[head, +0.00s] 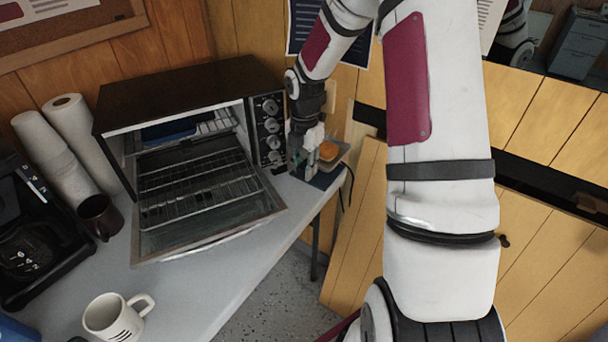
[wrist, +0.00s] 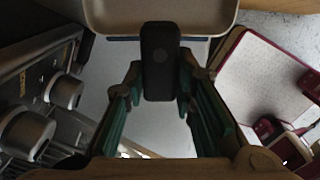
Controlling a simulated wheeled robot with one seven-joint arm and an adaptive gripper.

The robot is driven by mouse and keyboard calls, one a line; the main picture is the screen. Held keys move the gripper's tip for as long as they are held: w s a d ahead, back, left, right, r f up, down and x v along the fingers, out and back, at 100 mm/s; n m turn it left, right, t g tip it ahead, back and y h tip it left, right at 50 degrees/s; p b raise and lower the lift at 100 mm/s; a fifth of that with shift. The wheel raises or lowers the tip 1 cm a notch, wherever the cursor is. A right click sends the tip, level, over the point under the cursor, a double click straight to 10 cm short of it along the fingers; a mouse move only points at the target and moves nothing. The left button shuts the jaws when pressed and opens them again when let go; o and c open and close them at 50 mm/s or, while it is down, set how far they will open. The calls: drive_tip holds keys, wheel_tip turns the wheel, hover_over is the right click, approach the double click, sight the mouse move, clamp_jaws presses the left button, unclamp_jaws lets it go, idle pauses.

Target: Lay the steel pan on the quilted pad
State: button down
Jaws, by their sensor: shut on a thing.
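The steel pan (head: 342,155) is at the table's right end, beside the oven, with a round orange-brown item (head: 328,151) on it. My gripper (head: 308,160) is at the pan's left side, partly blocking the view. In the wrist view, my gripper (wrist: 160,95) is shut on the pan's dark handle (wrist: 160,62), and the pan's pale near part (wrist: 110,14) shows at the top. A dark blue patch, which looks like the quilted pad (head: 324,180), shows below the pan on the tabletop. I cannot tell whether pan and pad touch.
A toaster oven (head: 180,80) stands just left of my gripper, its door (head: 205,205) open over the table (head: 200,285). Its knobs are close in the wrist view (wrist: 65,90). Paper rolls, a dark mug (head: 100,216), a coffee maker and a white mug (head: 112,318) stand left.

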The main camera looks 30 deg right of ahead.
drive_tip(key=shift+w+d+f, duration=0.1)
drive_tip(key=shift+w+f, duration=0.15)
drive_tip(key=shift+f+b, duration=0.3)
drive_tip(key=shift+f, duration=1.2)
drive_tip(key=shift+f, duration=0.1)
drive_tip(key=c, duration=1.3)
unclamp_jaws()
drive_tip(key=shift+c, duration=0.2)
